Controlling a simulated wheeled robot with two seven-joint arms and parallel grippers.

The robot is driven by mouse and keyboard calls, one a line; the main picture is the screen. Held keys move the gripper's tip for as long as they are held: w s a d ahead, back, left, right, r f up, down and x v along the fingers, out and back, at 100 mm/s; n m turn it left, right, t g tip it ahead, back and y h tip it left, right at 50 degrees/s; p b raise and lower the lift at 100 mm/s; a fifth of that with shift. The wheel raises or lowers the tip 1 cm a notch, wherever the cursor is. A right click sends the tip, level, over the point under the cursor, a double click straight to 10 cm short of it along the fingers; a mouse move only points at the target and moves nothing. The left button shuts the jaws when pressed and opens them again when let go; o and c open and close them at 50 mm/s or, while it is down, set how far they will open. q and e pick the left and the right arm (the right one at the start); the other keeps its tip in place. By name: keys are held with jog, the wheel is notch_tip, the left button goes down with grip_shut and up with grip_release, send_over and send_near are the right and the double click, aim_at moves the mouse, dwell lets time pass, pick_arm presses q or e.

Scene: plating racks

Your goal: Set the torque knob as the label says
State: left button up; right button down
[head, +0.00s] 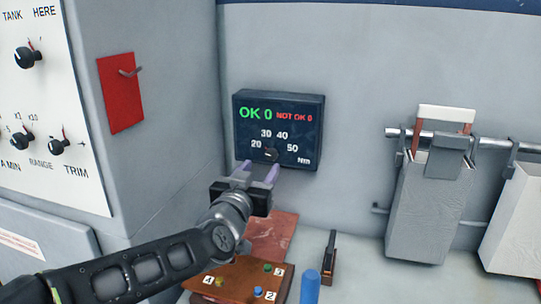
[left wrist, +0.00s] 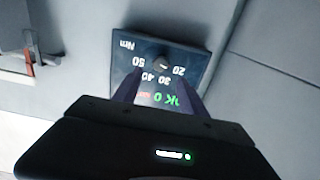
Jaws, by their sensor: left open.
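The torque box (head: 279,129) is a dark wall-mounted panel showing green "OK 0" and red "NOT OK 0". Its black torque knob (head: 271,155) sits low on the face, with the numbers 20, 30, 40, 50 and "Nm" around it. My left gripper (head: 258,172) is open just in front of the knob, its purple fingers apart. In the left wrist view the box appears upside down, with the knob (left wrist: 162,64) beyond the fingertips; contact cannot be told. The knob's exact pointer setting is too small to read. My right gripper is not in view.
A brown board (head: 237,279) with numbered tags and coloured pegs lies below the box, near a blue cylinder (head: 310,287) and a dark upright tool (head: 329,258). Grey bins (head: 431,205) hang on a rail at right. A white control panel (head: 40,100) stands at left.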

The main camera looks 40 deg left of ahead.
aim_at(271, 155)
pick_arm(q)
jog(key=shift+x, duration=3.9)
grip_shut()
